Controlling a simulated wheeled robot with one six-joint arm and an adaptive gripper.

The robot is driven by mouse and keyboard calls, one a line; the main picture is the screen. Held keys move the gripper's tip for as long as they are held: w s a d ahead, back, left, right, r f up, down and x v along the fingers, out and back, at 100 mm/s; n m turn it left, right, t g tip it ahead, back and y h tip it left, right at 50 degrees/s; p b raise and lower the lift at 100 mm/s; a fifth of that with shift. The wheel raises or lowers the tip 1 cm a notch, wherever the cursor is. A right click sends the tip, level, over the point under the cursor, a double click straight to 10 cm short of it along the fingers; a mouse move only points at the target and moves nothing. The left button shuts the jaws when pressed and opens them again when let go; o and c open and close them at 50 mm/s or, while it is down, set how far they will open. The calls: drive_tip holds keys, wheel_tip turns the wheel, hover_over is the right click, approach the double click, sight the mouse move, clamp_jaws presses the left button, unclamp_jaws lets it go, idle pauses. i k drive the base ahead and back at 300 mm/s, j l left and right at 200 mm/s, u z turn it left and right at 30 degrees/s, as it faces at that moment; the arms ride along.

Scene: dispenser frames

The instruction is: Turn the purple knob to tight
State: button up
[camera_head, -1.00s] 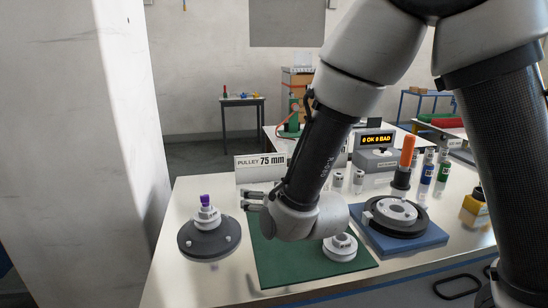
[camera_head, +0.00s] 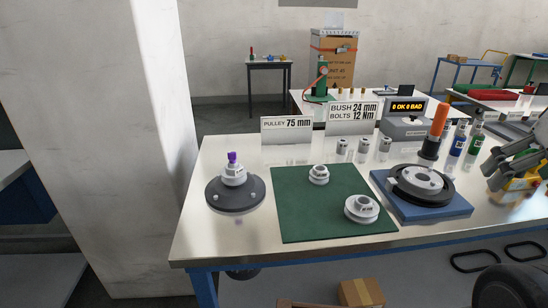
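The purple knob (camera_head: 232,157) stands upright on top of a light grey stepped hub, which sits on a round dark grey base (camera_head: 236,194) at the left of the table. Small light studs show on the base. Nothing touches the knob. My gripper (camera_head: 497,178) is at the right edge of the view, far from the knob, beside or in front of a yellow container (camera_head: 520,187). It is partly cut off by the frame, and whether its fingers are apart is not clear. I see no marking that shows how tight the knob is.
Right of the base lies a green mat (camera_head: 300,222) with two grey pulleys (camera_head: 361,209). Signs (camera_head: 287,130) stand behind. The space around the knob is clear.

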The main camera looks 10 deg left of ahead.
sight(232, 156)
drive_tip(key=k+l+u, duration=0.1)
drive_tip(key=k+u, duration=0.6)
drive_tip(key=u, duration=0.2)
